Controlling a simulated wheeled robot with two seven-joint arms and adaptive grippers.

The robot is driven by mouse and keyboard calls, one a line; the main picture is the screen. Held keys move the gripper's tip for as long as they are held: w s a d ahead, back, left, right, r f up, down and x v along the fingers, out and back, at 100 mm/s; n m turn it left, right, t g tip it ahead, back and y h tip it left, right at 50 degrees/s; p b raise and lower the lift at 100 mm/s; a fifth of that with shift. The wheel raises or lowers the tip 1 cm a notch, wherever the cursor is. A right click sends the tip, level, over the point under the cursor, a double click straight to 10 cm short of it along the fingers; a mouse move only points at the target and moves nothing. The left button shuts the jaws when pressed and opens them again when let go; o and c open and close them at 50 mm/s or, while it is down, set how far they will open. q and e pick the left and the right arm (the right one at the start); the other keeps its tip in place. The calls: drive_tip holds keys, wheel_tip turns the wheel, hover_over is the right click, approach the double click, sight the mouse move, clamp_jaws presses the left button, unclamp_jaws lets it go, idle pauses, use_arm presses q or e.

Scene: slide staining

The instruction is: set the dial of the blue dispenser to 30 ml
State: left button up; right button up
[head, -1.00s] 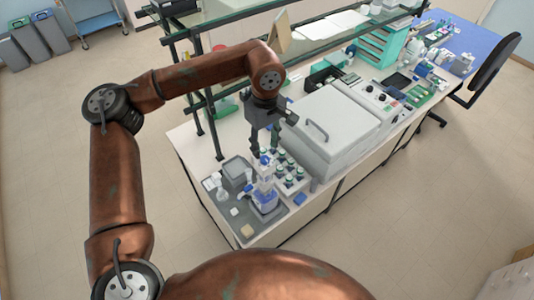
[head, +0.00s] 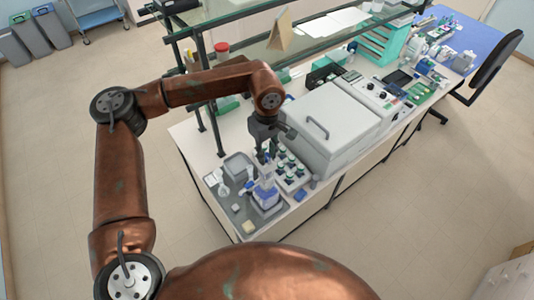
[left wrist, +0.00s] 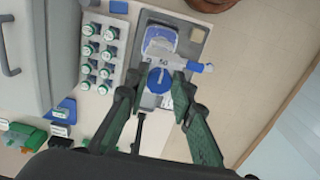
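The blue and white dispenser (head: 266,191) stands upright on the grey tray (head: 247,227) at the near end of the bench. In the left wrist view its blue round top (left wrist: 159,80) shows from above, with a white side spout tipped in blue (left wrist: 199,67). My left gripper (head: 266,155) points down over the dispenser's top. In the left wrist view, my left gripper (left wrist: 157,84) has its fingers apart on either side of the blue top; contact cannot be told. My right gripper is not in view.
A rack of several green-capped bottles (head: 289,172) stands close beside the dispenser. A grey bin (head: 238,167) is on its other side. A large grey lidded machine (head: 332,130) stands behind the rack. Dark shelf posts (head: 217,130) rise at the back. The floor in front is clear.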

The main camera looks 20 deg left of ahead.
use_arm(q)
clamp_jaws()
drive_tip(key=n+b, duration=0.3)
drive_tip(key=shift+w+f, duration=0.1)
drive_tip(key=shift+f, duration=0.05)
drive_tip(key=n+b, duration=0.3)
drive_tip(key=n, duration=0.1)
drive_tip(key=shift+w+n+b, duration=0.1)
drive_tip(key=shift+n+b, duration=0.2)
drive_tip(key=shift+b, duration=0.05)
drive_tip(key=n+b, duration=0.2)
drive_tip(key=n, duration=0.3)
drive_tip(key=shift+w, duration=0.1)
drive_tip(key=shift+w+r+n+b, duration=0.15)
drive_tip(key=shift+n+b, duration=0.7)
drive_tip(key=shift+n, duration=1.65)
